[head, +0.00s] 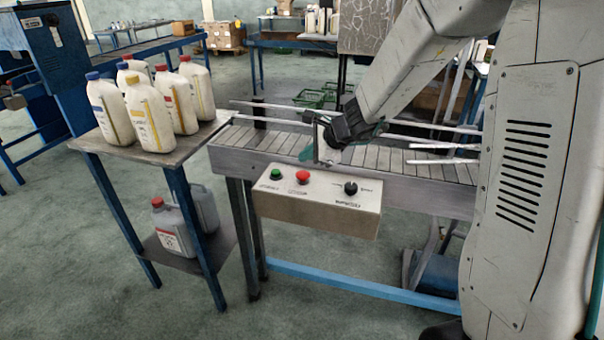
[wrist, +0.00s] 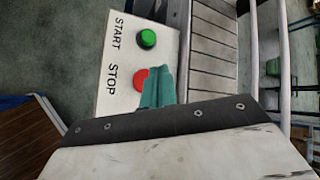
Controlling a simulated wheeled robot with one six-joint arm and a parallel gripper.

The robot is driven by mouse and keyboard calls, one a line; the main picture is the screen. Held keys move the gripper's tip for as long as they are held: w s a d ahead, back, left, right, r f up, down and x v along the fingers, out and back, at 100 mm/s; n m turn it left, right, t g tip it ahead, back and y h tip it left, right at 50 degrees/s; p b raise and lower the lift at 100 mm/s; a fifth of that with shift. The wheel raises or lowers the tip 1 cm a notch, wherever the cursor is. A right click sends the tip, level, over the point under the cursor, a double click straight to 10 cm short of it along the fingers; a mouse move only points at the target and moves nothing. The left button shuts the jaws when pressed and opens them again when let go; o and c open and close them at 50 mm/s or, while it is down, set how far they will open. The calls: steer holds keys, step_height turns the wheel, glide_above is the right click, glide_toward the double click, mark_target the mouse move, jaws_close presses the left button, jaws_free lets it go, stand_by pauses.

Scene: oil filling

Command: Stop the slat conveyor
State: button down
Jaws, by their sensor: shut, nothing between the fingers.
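The control box (head: 318,205) is fixed on the near side of the slat conveyor (head: 265,140). Its top has a green START button (head: 275,174), a red STOP button (head: 302,177) and a black knob (head: 350,188). My gripper (head: 307,154) is shut and empty, with its teal fingertips just above and behind the box near the red button. In the wrist view, the fingertips (wrist: 158,86) cover part of the red STOP button (wrist: 140,79). The green button (wrist: 147,39) is clear of them. I cannot tell whether the fingertips touch the red button.
A small side table (head: 190,140) left of the conveyor holds several white bottles (head: 150,115). Grey jugs (head: 174,228) stand on its lower shelf. Rails (head: 400,124) run along the conveyor. Green crates (head: 315,97) lie on the floor behind. Floor in front is free.

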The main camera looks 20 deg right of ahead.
mark_target(307, 175)
steer(key=shift+f, duration=1.1)
steer(key=shift+f, duration=0.15)
stand_by(1.2)
steer(key=shift+f, duration=0.25)
steer(key=shift+f, duration=0.5)
stand_by(0.6)
stand_by(0.4)
steer(key=shift+r, duration=0.9)
steer(key=shift+r, duration=2.55)
